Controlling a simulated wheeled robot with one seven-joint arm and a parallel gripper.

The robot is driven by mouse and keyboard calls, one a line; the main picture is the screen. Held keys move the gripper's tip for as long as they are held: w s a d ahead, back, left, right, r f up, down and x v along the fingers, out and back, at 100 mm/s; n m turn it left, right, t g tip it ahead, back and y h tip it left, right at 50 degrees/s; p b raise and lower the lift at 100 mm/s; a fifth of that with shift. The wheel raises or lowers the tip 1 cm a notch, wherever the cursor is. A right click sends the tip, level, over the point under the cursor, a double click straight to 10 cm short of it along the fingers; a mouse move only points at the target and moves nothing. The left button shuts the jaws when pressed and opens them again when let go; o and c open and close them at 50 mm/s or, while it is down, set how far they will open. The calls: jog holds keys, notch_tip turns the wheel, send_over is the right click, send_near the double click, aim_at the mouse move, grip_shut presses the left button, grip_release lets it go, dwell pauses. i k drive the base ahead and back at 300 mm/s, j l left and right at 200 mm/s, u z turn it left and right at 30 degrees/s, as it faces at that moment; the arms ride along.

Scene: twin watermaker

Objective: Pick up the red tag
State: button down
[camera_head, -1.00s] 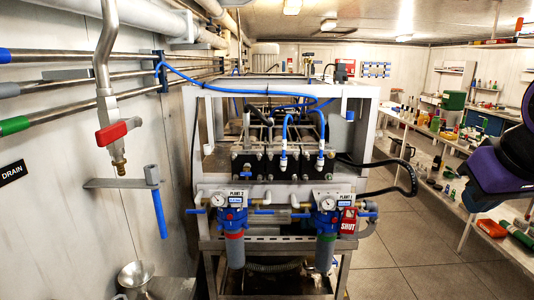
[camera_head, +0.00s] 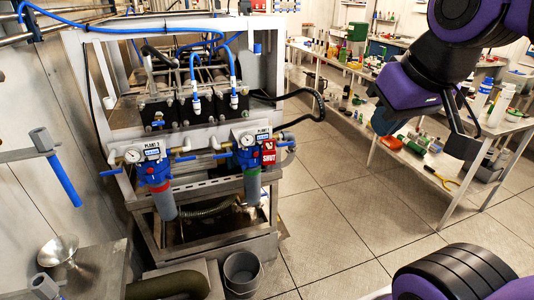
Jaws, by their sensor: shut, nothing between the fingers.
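The red tag (camera_head: 269,152), marked SHUT in white, hangs at the right side of the right-hand blue filter head (camera_head: 248,158) on the front of the watermaker frame. It stands upright against the pipework there. My gripper (camera_head: 462,142) is dark, at the end of my purple arm in the upper right. It is shut and empty, well to the right of the tag and apart from it in the picture. Part of the gripper is hard to make out against the bench behind.
A second blue filter (camera_head: 158,178) hangs left of the tagged one. A black hose (camera_head: 318,105) loops out right of the frame. A grey bucket (camera_head: 242,272) stands on the floor below. A cluttered bench (camera_head: 345,122) runs along the right. The tiled floor (camera_head: 345,215) between is clear.

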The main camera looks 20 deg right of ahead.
aim_at(268, 156)
jog(key=i+l+u, duration=0.25)
jog(key=l, duration=0.15)
jog(key=i+l+u, duration=0.25)
jog(key=l, duration=0.15)
jog(key=l+u, duration=0.25)
jog(key=l, duration=0.3)
jog(key=k+l+u, duration=0.2)
jog(key=l, duration=0.4)
jog(key=l+u, duration=0.25)
jog(key=l, duration=0.3)
